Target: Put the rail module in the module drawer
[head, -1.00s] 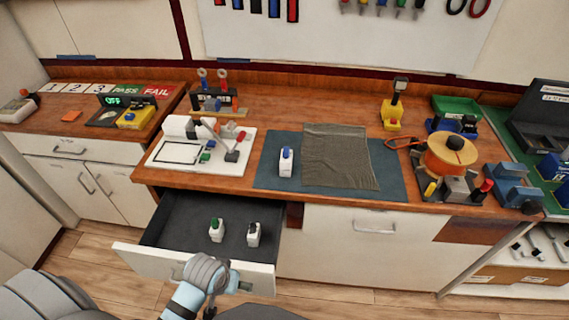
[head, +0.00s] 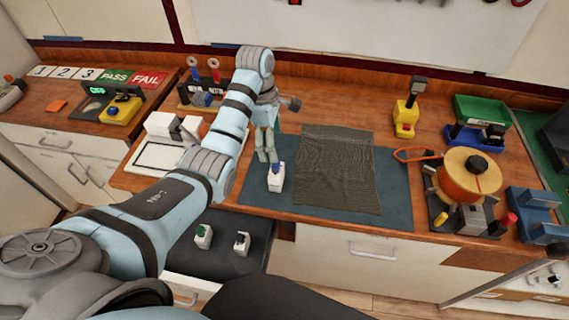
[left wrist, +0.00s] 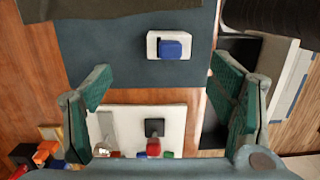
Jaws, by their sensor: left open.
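The rail module (head: 276,180), white with a blue top, stands on the blue-grey mat (head: 395,205), left of the dark cloth. In the left wrist view the module (left wrist: 155,46) shows beyond the fingertips. My left gripper (head: 267,157) is open and empty, pointing down just behind the module; in the wrist view its green-padded fingers (left wrist: 160,66) are spread wide, with nothing between them. The module drawer (head: 222,222) is open below the counter, partly hidden by my left arm. Inside stand a green-topped module (head: 203,236) and a dark-topped one (head: 241,243). My right gripper is not in view.
The dark cloth (head: 335,170) lies on the mat. A white board with a lever device (head: 150,156) is left of the mat, partly behind my arm. An orange spool (head: 467,175) and a yellow tool (head: 407,118) stand to the right.

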